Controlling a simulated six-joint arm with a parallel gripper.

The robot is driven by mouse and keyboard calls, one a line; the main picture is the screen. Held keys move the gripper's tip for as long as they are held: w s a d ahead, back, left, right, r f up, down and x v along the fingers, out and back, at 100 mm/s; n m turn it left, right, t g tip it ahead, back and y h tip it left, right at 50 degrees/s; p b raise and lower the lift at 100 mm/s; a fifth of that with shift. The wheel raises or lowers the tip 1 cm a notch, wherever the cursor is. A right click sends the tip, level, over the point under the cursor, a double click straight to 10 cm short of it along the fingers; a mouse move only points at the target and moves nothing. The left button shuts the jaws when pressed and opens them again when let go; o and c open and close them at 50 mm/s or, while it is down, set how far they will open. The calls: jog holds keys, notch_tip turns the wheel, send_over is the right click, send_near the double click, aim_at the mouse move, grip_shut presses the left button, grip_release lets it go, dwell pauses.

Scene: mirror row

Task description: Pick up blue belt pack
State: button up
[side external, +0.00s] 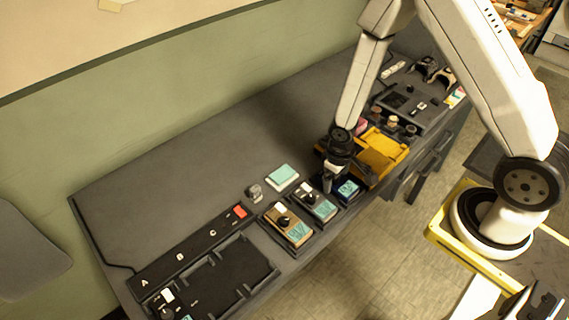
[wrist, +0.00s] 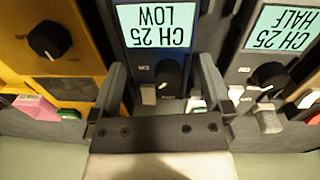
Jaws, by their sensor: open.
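The blue belt pack (wrist: 146,66) has a pale teal screen reading "CH 25 LOW", upside down in the wrist view, and a black knob. In the side external view the blue belt pack (side external: 348,189) lies at the right end of a row near the table's front edge. My gripper (wrist: 163,82) is open, with one finger to each side of the pack's knob end. I cannot tell whether the fingers touch it. In the side external view my gripper (side external: 328,183) points down at the pack's back end and hides part of it.
A grey belt pack (side external: 318,206), reading "CH 25 HALF" in the wrist view, sits beside the blue one, then a tan one (side external: 289,227). A yellow unit (side external: 382,152) stands close on the other side. A black labelled panel (side external: 180,256) lies left. The table's back is clear.

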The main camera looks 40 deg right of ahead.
jog(key=c, duration=1.2)
jog(key=shift+o, duration=0.2)
jog(key=shift+r, duration=0.1)
jog(key=shift+r, duration=4.9)
jog(key=shift+w+a, duration=0.1)
jog(key=shift+w+a, duration=0.1)
jog(key=shift+a, duration=0.15)
jog(key=w+a+f, duration=0.1)
jog(key=w+a, duration=0.2)
jog(key=a, duration=1.1)
jog(key=shift+w, duration=0.15)
jog(key=s+a, duration=0.2)
jog(key=a, duration=0.6)
jog(key=s+a+f, duration=0.1)
jog(key=a, duration=0.7)
jog(key=shift+s+a+f, duration=0.15)
jog(key=shift+s+f, duration=0.1)
jog(key=shift+s, duration=0.1)
